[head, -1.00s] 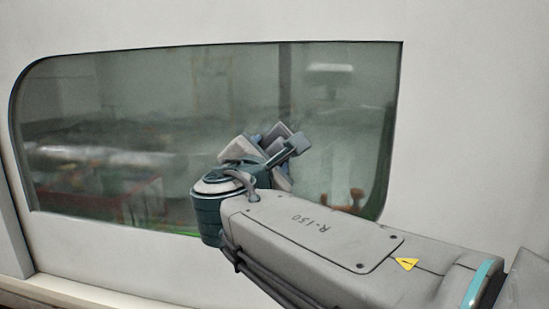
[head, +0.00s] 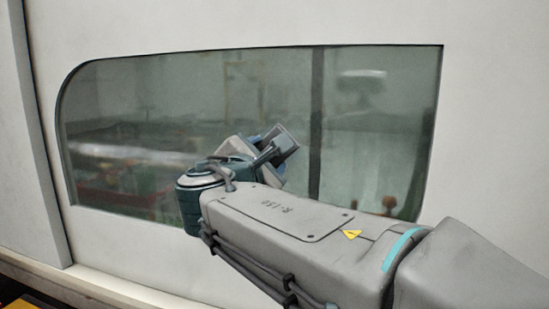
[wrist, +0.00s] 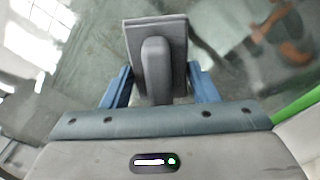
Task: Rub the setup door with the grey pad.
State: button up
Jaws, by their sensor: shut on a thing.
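The setup door (head: 490,130) is a pale panel with a large dark glass window (head: 380,130) that fills much of the head view. The grey pad (head: 284,147) is a flat block in front of the glass. In the wrist view the pad (wrist: 174,31) has a rounded grey handle toward me. My gripper (head: 266,150), with blue fingers, is shut on the pad; it also shows in the wrist view (wrist: 160,88). The pad's far face is hidden, and I cannot tell whether it touches the glass.
A vertical door edge and frame post (head: 32,140) stand at the left. A ledge (head: 110,290) runs along the bottom left, with something yellow (head: 22,304) at the corner. Blurred shapes show in the glass. My arm covers the lower right.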

aim_at(346, 150)
jog(key=shift+a, duration=0.2)
jog(key=shift+r+p, duration=0.55)
jog(key=shift+r, duration=0.3)
jog(key=shift+s+d+f+b, duration=0.15)
jog(key=shift+d+b, duration=0.1)
jog(key=shift+d, duration=0.25)
jog(key=shift+s+d+r+b, duration=0.1)
jog(key=shift+s+d+b, duration=0.1)
jog(key=shift+d, duration=0.25)
jog(key=shift+s+d+b, duration=0.4)
jog(key=shift+s+d, duration=0.3)
jog(key=shift+d, duration=1.3)
jog(key=shift+s+d+b, duration=0.4)
jog(key=shift+s+d, duration=0.25)
jog(key=shift+d, duration=1.3)
jog(key=shift+s+d+b, duration=0.4)
jog(key=shift+s+d, duration=0.3)
jog(key=shift+d, duration=1.3)
jog(key=shift+s, duration=0.1)
